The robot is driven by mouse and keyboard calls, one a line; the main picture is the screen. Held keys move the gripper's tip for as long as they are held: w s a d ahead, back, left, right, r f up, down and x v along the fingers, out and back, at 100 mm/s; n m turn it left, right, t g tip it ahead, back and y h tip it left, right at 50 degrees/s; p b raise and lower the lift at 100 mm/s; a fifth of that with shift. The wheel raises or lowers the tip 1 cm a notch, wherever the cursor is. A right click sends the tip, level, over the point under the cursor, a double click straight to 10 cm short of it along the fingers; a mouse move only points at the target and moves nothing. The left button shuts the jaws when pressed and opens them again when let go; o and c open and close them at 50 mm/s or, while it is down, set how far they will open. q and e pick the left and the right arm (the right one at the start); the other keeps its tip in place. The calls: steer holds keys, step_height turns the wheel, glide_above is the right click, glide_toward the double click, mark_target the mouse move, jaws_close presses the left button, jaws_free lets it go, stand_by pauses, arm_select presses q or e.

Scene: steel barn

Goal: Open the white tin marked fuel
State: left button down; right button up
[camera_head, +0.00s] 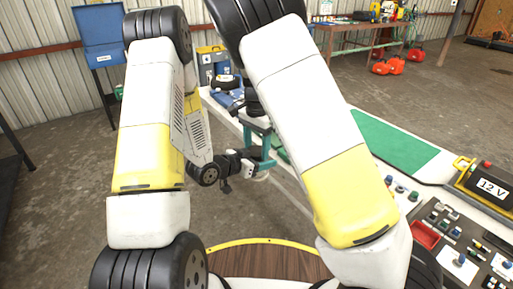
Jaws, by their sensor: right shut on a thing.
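My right gripper (262,142) hangs in the gap between my two arms, with teal parts pointing down at the edge of the bench. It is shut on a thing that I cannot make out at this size. My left gripper (236,162) is dark and reaches in from the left wrist, close to the teal parts of the right one. Whether its jaws are open or shut does not show. I cannot clearly pick out the white tin marked fuel; my arms cover much of the bench.
A long white bench (344,133) with a green mat (395,142) runs to the right. A yellow-and-black 12 V box (488,186) and a red tray (425,234) are on it. A blue cabinet (101,38) stands behind left.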

steer(key=shift+r, duration=0.15)
steer(key=shift+r, duration=1)
